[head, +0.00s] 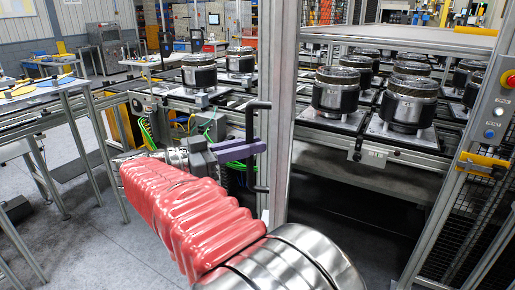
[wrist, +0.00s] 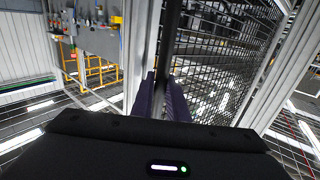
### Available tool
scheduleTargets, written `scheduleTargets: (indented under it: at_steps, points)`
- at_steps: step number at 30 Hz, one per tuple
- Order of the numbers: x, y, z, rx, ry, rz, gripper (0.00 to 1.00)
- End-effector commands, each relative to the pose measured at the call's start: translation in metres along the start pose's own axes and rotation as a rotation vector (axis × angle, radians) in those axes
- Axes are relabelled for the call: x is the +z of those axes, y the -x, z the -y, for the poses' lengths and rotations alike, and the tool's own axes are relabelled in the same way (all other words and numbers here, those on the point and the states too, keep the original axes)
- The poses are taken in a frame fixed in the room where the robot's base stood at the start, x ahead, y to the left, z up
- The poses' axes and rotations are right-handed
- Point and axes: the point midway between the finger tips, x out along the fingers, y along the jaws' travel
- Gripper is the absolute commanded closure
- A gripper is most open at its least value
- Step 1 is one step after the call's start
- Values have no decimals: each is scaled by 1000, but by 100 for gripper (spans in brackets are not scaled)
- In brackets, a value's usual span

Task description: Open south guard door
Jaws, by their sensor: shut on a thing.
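The guard door's upright grey metal frame post (head: 281,110) stands in the middle of the head view. A black vertical bar handle (head: 251,125) is fixed to its left side. My gripper (head: 252,148) has purple fingers closed around the handle at mid-height. In the wrist view the dark handle (wrist: 170,40) runs up from between the fingers of my gripper (wrist: 161,83). Black mesh (wrist: 225,70) lies to its right. No mesh shows across the gap right of the post in the head view; I cannot tell the door's exact angle.
A conveyor with several black and silver clutch units (head: 336,92) on pallets lies behind. A control box (head: 495,108) with a red button and a yellow latch piece (head: 484,162) are on the right post. A table (head: 45,88) stands at left. Grey floor is clear at lower left.

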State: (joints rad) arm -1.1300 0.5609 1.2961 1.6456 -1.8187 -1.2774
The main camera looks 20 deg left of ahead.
Motion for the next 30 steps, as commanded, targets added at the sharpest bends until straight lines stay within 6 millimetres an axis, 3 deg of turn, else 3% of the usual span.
scheduleTargets:
  at_steps: [16,17,24,30]
  points:
    - [-3,0,5,4,-6,-3,100]
    - [-3,0,5,4,-6,-3,85]
    - [-2,1,4,6,-3,-2,68]
    - [-1,1,4,7,-2,-1,67]
